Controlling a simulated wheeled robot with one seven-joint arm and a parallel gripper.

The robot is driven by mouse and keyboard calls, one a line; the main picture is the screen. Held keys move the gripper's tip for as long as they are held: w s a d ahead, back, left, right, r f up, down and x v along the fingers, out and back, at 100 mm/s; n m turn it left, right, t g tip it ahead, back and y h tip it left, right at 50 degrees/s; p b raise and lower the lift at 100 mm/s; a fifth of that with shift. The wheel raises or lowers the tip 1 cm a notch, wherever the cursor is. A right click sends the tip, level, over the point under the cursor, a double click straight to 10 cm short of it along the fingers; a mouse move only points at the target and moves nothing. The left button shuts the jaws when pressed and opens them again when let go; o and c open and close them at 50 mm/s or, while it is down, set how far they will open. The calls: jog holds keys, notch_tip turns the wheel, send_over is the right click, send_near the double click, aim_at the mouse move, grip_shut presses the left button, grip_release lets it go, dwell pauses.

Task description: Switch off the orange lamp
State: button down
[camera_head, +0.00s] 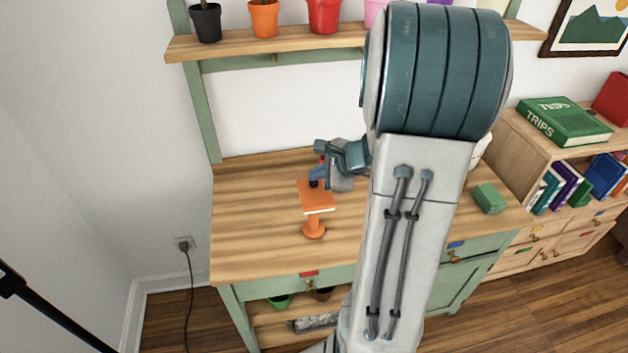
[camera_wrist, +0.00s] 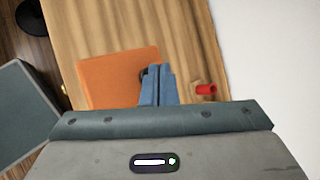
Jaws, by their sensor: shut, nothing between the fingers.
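The orange lamp (camera_head: 317,198) stands upright on the wooden desk top, with a flat square shade on a short stem and a round base. Its shade fills the middle left of the wrist view (camera_wrist: 108,77). A small black knob (camera_wrist: 144,72) sits on the shade's top, partly hidden by my fingertips. My gripper (camera_head: 315,177) is shut and empty, with its blue fingers (camera_wrist: 157,72) at the knob. I cannot tell whether they touch it. A pale strip shows under the shade's front edge; I cannot tell if it is lit.
A small red object (camera_wrist: 206,89) is right of my fingers in the wrist view. A green block (camera_head: 489,198) lies at the desk's right. A shelf (camera_head: 225,46) with several pots is above the desk. The desk top (camera_head: 250,225) left of the lamp is clear.

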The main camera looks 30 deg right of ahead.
aim_at(317, 184)
notch_tip(317, 184, up, 6)
jog(key=p, duration=0.4)
dwell(0.3)
